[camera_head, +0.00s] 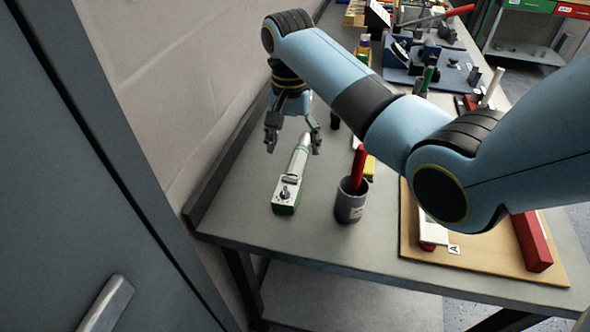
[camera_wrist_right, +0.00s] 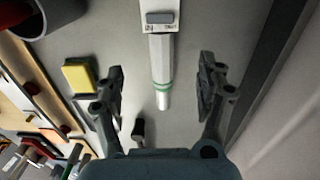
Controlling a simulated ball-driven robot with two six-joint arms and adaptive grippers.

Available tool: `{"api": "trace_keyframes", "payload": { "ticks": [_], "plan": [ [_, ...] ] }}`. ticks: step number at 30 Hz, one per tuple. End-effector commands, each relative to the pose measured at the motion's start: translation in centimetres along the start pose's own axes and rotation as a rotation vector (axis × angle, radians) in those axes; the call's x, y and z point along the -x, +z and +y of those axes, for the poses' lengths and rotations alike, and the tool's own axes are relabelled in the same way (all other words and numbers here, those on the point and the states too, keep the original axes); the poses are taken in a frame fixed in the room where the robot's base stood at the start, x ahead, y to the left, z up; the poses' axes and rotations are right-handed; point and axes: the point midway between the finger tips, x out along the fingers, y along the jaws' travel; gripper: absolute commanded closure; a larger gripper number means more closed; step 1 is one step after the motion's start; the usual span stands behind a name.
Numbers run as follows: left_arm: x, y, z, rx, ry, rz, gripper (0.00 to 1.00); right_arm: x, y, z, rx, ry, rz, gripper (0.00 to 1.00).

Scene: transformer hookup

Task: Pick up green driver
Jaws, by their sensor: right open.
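My right gripper (camera_head: 294,146) is open and empty, above the bench at the far end of the driver. Its two fingers also show in the right wrist view (camera_wrist_right: 161,85), one on each side of the shaft and apart from it. A green-handled tool (camera_head: 428,78) stands upright by the blue fixture farther back. My left gripper is not in view.
A grey cup (camera_head: 350,206) with a red-handled item stands right of the driver. A yellow block (camera_wrist_right: 78,76) is near it. A wooden board (camera_head: 480,258) with a red bar lies at the right. The wall (camera_head: 170,90) runs close on the left.

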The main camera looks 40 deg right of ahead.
Motion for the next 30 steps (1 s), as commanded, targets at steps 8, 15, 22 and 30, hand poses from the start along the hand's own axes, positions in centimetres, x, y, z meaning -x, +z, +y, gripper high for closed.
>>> {"api": "trace_keyframes", "payload": {
  "ticks": [8, 15, 22, 30],
  "plan": [
    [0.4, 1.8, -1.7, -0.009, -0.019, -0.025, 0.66, -2.8, 0.1, 0.1, 0.002, -0.001, 0.000, 0.27],
    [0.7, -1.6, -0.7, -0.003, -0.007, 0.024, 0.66, -6.4, 0.2, 0.3, 0.003, -0.001, 0.000, 0.27],
    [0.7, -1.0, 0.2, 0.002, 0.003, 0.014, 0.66, -7.4, 0.1, 0.3, 0.003, -0.003, 0.002, 0.27],
    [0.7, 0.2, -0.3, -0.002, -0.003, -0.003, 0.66, -7.4, 0.1, 0.3, 0.003, -0.003, 0.002, 0.48]
  ]
}}
